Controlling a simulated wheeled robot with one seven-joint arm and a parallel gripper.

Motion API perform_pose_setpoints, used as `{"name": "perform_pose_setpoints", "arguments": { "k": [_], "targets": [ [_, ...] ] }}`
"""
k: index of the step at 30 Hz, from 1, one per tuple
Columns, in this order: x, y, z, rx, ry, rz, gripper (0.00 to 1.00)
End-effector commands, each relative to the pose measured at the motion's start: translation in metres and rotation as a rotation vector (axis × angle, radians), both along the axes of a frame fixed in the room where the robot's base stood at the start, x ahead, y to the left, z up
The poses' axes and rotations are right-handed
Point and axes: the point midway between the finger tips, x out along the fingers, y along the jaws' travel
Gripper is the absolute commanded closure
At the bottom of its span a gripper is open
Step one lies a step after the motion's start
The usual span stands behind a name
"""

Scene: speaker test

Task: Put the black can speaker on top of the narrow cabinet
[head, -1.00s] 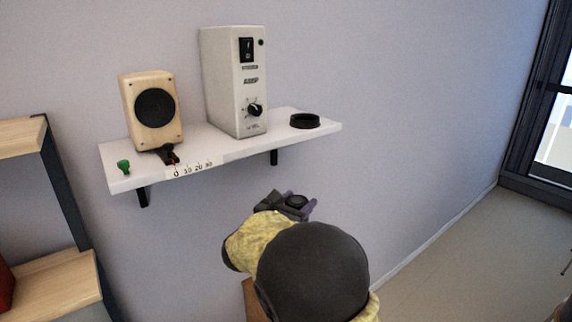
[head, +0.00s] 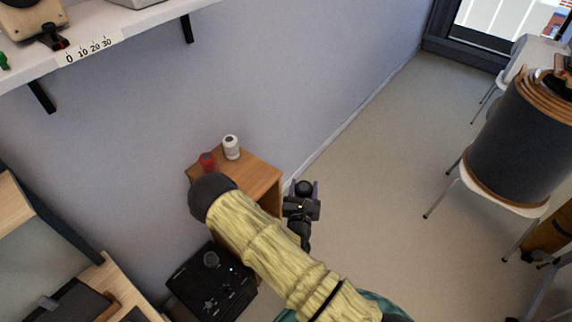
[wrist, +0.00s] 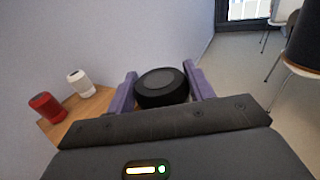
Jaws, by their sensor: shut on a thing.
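My gripper (wrist: 160,88) is shut on the black can speaker (wrist: 162,88), whose round top shows between the purple fingers in the wrist view. In the head view my gripper (head: 303,189) is to the right of the narrow wooden cabinet (head: 262,178), with the black speaker (head: 304,186) small and dark between the fingers. In the wrist view the cabinet top (wrist: 90,110) is to the left of the held speaker. My arm hides the cabinet's near part in the head view.
A red can (head: 208,161) and a white can (head: 231,147) stand on the cabinet's back part, by the wall. A black box with knobs (head: 212,285) is at the lower left. A wall shelf (head: 120,40) is above. A white chair (head: 490,190) bears a large dark drum (head: 520,140). Floor between is open.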

Motion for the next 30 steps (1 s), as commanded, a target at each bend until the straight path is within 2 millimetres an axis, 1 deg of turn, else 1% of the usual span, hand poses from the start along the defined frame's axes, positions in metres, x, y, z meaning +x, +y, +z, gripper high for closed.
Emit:
{"name": "perform_pose_setpoints", "arguments": {
  "k": [1,6,12,17,30],
  "targets": [
    [-0.007,-0.010,-0.012,-0.010,0.005,0.017,0.79],
    [-0.029,-0.036,-0.041,-0.008,0.006,0.086,0.79],
    [-0.052,-0.060,-0.066,-0.004,0.002,0.161,0.79],
    [-0.061,-0.067,-0.073,0.000,-0.001,0.190,0.79],
    [-0.061,-0.068,-0.073,0.003,-0.004,0.192,0.79]
  ]
}}
